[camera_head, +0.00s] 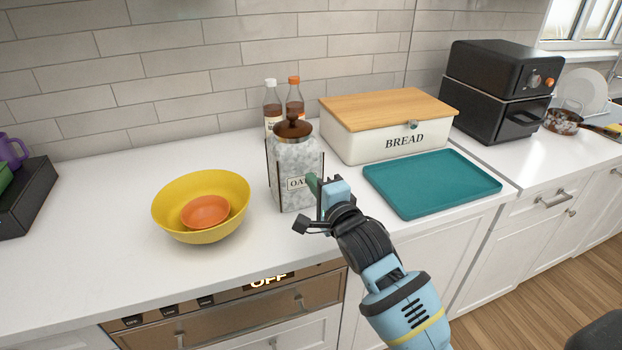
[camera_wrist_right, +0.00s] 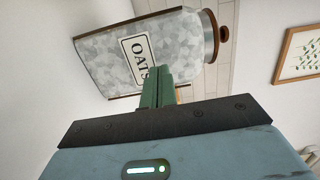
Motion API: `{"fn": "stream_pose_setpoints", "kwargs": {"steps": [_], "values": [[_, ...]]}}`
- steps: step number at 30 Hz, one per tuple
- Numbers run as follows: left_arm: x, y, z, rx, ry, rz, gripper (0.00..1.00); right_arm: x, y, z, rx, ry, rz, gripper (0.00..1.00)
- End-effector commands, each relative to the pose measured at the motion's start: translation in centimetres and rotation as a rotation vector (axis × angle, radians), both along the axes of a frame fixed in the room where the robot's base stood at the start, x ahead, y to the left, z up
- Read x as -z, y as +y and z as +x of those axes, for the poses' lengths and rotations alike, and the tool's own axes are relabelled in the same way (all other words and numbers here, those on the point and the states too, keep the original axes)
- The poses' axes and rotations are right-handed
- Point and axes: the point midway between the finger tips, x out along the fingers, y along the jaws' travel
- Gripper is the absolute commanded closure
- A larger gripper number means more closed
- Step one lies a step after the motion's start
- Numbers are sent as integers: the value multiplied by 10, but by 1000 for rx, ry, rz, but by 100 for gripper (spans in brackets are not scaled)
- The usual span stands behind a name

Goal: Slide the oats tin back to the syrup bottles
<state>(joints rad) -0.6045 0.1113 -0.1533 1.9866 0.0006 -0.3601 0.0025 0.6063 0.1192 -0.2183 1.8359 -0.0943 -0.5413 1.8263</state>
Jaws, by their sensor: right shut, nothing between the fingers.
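The oats tin (camera_head: 294,160) is a grey mottled canister with a brown knobbed lid and an OATS label. It stands upright on the white counter, just in front of two syrup bottles (camera_head: 272,103) (camera_head: 295,97), which it partly hides. My right gripper (camera_head: 313,184) is at the tin's front right, its green fingers shut and empty, close to the label. The tin also shows in the right wrist view (camera_wrist_right: 140,50), with the shut fingertips (camera_wrist_right: 157,82) overlapping the label's end. I cannot tell whether they touch it. My left gripper is not in view.
A yellow bowl (camera_head: 170,213) with an orange bowl (camera_head: 206,213) inside stands left of the tin. A bread box (camera_head: 370,145) and a teal tray (camera_head: 430,184) are to the right. The tiled wall (camera_head: 210,90) closes off the back.

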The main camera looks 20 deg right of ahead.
Motion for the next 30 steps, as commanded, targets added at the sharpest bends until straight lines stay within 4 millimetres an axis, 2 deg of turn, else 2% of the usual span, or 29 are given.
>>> {"fn": "stream_pose_setpoints", "kwargs": {"steps": [6, 20, 23, 30], "values": [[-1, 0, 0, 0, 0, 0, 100, 0, 2, 15, -1, -1, 0, 100], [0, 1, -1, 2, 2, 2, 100, 0, 3, 19, 0, -1, 1, 100], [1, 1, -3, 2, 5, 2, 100, 1, 3, 28, 2, 1, 2, 100], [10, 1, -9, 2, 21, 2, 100, 3, 9, 70, 1, 3, 5, 100]]}}
